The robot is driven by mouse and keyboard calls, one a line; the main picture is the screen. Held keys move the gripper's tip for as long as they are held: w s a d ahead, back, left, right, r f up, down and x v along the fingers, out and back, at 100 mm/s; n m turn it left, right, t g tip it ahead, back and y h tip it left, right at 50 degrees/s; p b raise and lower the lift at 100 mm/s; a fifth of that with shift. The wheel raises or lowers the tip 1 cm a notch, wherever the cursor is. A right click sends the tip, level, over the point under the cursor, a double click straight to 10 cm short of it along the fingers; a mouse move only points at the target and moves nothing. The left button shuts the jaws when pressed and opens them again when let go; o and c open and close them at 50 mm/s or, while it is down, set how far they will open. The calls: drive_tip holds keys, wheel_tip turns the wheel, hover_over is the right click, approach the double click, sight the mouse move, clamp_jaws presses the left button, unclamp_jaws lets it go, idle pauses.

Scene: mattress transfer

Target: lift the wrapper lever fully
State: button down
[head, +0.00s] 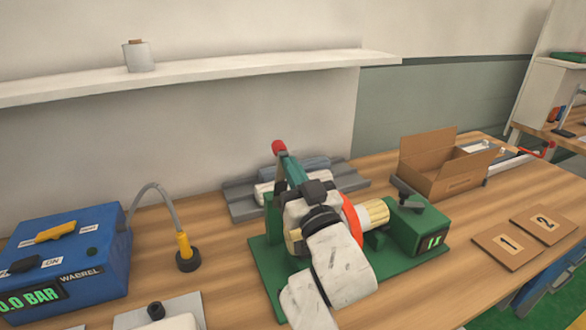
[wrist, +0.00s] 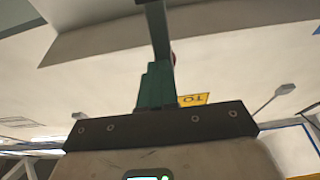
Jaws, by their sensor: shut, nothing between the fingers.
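The wrapper stands on a green base plate (head: 262,268) in the head view, with a cream roll (head: 376,212), an orange ring (head: 352,218) and a green box (head: 418,228) with a lit display. The lever's red knob (head: 279,147) shows at the top; most of its shaft is hidden. My gripper (head: 286,160) has teal fingers, shut and empty, with their tips close to the knob. I cannot tell whether they touch. In the wrist view, the shut fingers of my gripper (wrist: 157,60) point up, and a bit of red knob (wrist: 172,58) shows behind them.
A blue pump box (head: 75,250) with a hose stands at the left. A grey tray (head: 240,200) lies behind the wrapper. An open cardboard box (head: 440,175) and two numbered tiles (head: 507,245) are at the right. A shelf (head: 220,72) runs along the wall.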

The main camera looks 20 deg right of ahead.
drive_tip(key=shift+r, duration=0.1)
drive_tip(key=w+r+p, duration=0.1)
drive_tip(key=p, duration=0.2)
drive_tip(key=shift+w+g, duration=0.25)
drive_tip(key=shift+g, duration=0.15)
drive_tip(key=shift+f, duration=0.1)
